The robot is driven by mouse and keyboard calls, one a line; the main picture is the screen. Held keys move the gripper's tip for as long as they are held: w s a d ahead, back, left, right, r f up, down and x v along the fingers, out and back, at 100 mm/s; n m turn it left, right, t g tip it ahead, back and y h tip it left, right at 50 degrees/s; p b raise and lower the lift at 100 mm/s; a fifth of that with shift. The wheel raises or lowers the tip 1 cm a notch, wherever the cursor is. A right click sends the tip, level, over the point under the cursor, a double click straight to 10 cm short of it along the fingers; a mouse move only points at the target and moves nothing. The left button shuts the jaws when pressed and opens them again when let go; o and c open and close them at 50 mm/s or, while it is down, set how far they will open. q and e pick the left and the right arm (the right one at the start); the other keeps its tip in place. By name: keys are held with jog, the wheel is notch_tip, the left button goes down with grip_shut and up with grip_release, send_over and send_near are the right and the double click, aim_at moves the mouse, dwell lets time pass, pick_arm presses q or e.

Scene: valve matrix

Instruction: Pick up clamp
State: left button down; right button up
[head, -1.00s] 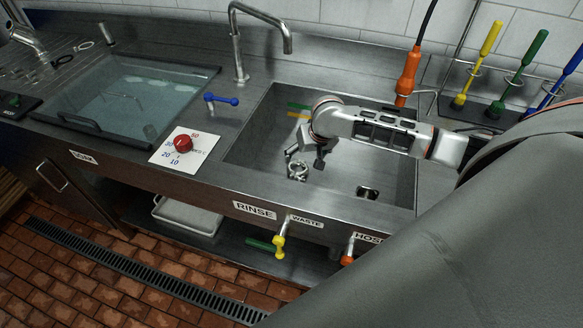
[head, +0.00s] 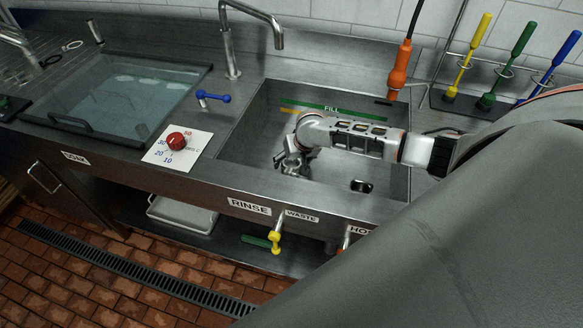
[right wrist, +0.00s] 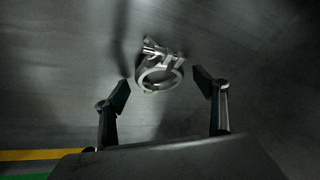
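The clamp (right wrist: 160,72) is a silver metal ring with a bolt and nut on one side. In the right wrist view it lies on the grey basin floor, a little beyond and between my right fingertips. My right gripper (right wrist: 163,90) is open, with its two dark fingers apart and nothing between them touching the clamp. In the head view my right gripper (head: 292,164) is low inside the rinse basin (head: 240,145), and the clamp is hard to tell apart from it there. My left gripper is not in view.
The basin walls surround my right gripper, and a drain hole (head: 361,186) is to its right. An orange hose handle (head: 399,68) hangs at the back. A tap (head: 232,50) stands behind the basin. A red dial (head: 178,141) and covered soak tank (head: 130,95) are to the left.

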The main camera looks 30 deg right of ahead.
jog(key=c, duration=1.1)
